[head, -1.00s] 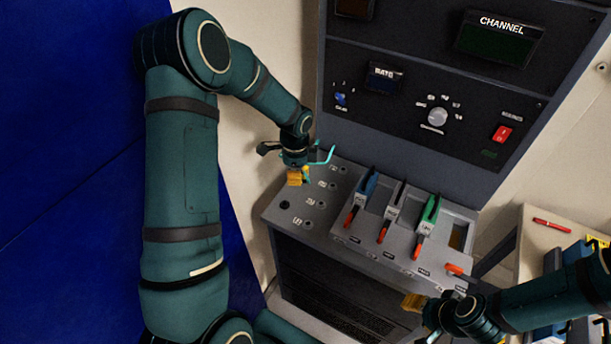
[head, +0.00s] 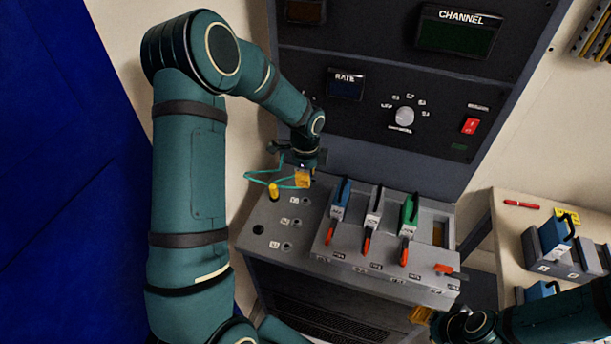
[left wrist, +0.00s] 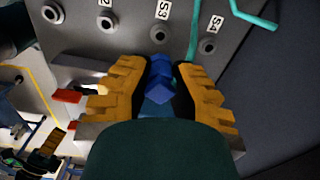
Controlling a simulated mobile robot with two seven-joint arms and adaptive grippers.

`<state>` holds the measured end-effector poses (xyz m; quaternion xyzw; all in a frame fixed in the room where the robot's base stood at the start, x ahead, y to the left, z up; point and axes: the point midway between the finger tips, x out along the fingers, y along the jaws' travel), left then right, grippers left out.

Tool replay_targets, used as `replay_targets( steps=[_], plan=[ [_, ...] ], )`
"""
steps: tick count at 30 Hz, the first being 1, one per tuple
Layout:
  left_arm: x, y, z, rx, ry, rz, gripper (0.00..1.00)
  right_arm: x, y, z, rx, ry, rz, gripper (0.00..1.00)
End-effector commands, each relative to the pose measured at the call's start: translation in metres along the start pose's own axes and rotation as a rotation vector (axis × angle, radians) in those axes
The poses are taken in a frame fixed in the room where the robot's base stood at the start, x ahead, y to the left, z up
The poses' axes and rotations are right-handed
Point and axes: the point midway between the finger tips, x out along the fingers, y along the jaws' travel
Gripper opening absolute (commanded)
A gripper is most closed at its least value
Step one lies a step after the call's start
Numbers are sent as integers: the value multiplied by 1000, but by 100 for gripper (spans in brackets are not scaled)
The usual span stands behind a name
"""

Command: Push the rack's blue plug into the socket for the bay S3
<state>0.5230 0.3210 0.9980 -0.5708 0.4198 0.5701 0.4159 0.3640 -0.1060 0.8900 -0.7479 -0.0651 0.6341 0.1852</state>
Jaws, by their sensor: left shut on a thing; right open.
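My left gripper (head: 302,180) is shut on the blue plug (left wrist: 160,82), which shows between the yellow finger pads in the left wrist view. In the head view the fingers hide the plug. The socket S3 (left wrist: 160,33) has an open hole just beyond the plug's tip in the left wrist view; the plug is not in it. Socket S4 (left wrist: 208,45) is empty to its right. A teal cable (head: 262,178) loops left of the gripper. My right gripper (head: 423,315) is open near the bottom of the head view, partly hidden by its own arm.
Blue, grey and green-topped modules (head: 374,218) with orange-red levers stand right of the sockets. The instrument panel (head: 400,110) rises behind. A side table (head: 510,225) is at right.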

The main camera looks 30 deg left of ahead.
Motion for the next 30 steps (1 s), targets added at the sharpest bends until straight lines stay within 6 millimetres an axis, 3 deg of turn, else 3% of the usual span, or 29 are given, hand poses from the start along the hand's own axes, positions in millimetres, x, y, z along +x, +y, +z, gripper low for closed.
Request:
replay_targets(
  steps=[19,30],
  plan=[
    [56,0,0,-1,0,1,0,42,14,5,1,0,8,47],
    [63,0,0,-1,0,0,0,47,16,6,0,0,10,47]
  ],
)
